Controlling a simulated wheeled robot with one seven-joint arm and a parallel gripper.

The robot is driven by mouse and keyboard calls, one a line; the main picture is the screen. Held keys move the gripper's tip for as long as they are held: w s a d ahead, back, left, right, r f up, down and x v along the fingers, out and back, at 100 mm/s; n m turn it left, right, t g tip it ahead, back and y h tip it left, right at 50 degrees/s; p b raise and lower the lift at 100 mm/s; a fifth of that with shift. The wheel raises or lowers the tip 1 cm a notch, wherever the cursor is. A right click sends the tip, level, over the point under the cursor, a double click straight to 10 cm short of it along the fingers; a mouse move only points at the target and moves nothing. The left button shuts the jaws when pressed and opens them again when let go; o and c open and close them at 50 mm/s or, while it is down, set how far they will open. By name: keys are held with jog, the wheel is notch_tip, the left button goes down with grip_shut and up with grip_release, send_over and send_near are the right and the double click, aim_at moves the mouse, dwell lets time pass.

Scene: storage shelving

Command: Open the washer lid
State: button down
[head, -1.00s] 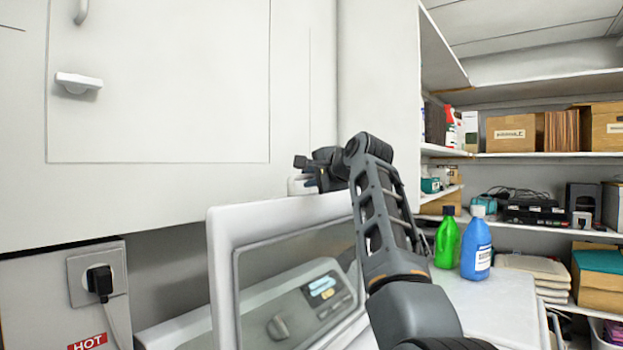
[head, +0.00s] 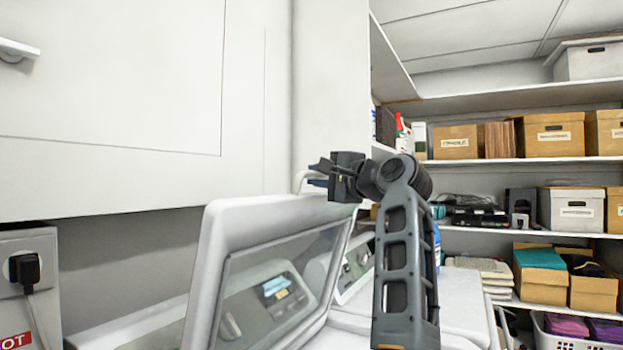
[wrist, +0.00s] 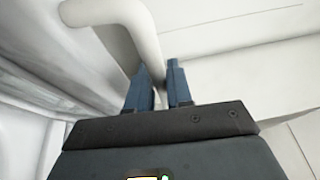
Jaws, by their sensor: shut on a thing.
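The white washer lid (head: 215,250) with a see-through window stands raised at a steep tilt in the head view. A washer control panel (head: 275,290) shows through the window. My gripper (head: 319,174) is at the lid's upper edge, by a white curved handle (head: 299,181). In the wrist view, the bent white handle (wrist: 125,14) runs down between the two blue fingers of my gripper (wrist: 160,72), which is shut on it. The fingers hide part of the handle. My arm hides part of the area right of the lid.
A white wall cabinet (head: 120,80) hangs above and behind the lid. A second control panel (head: 356,262) and a white top (head: 462,300) lie to the right. Shelves with boxes (head: 553,135) fill the right side. A black plug (head: 25,268) is at the left.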

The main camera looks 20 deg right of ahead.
jog(key=shift+f, duration=0.1)
jog(key=c, duration=1.1)
grip_release()
jog(key=b+v, duration=0.1)
jog(key=v, duration=0.6)
jog(key=shift+s+b, duration=0.3)
